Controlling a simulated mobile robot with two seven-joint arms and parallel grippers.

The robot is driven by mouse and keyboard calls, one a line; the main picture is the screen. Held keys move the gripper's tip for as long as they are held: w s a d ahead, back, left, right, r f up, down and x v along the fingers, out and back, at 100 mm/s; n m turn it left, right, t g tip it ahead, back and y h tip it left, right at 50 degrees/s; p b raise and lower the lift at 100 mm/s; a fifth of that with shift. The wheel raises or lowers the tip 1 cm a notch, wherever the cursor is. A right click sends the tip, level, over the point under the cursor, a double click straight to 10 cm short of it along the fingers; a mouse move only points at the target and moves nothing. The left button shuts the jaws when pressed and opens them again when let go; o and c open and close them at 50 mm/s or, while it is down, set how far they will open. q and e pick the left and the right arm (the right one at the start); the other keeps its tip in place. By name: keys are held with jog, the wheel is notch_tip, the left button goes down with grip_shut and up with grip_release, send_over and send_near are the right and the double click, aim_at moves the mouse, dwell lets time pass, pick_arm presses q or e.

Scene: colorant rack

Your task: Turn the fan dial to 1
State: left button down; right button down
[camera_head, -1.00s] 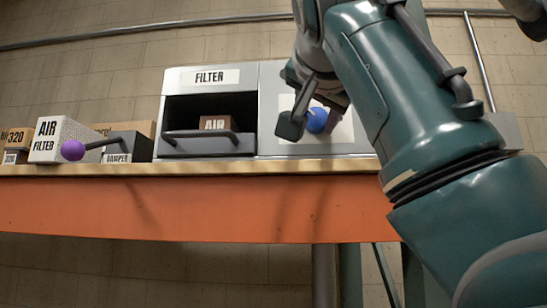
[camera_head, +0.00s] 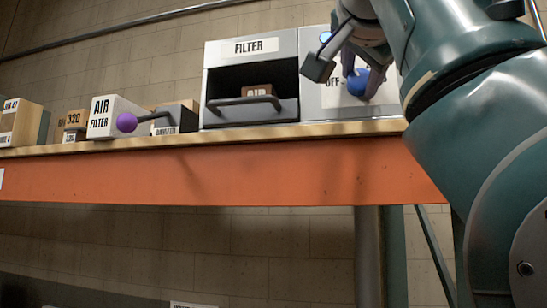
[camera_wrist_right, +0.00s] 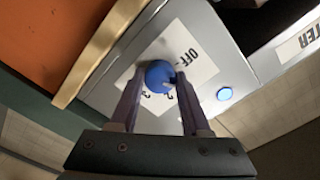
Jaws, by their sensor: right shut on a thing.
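The fan dial is a round blue knob (camera_head: 358,82) on a white label plate on the grey unit, right of the filter compartment. The word OFF shows at its left in the head view. In the right wrist view the blue dial (camera_wrist_right: 158,76) sits between the fingertips of my right gripper (camera_wrist_right: 157,84), with OFF and partly covered numbers on the plate around it. My right gripper (camera_head: 358,75) is shut on the dial. The dial's exact pointing is hard to tell. My left gripper is not in view.
A lit blue button (camera_wrist_right: 224,93) is beside the plate. The filter compartment (camera_head: 250,85) is open with a box inside. A purple ball-ended lever (camera_head: 127,122), an air filter box (camera_head: 104,117) and other boxes stand left on the orange-edged shelf (camera_head: 220,178).

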jog(key=shift+c, duration=1.8)
grip_release()
jog(key=shift+s+f+b, duration=0.1)
jog(key=shift+s+b, duration=0.2)
jog(key=shift+b, duration=0.05)
jog(key=b+v, duration=0.6)
jog(key=v, duration=0.3)
jog(key=shift+s, duration=0.25)
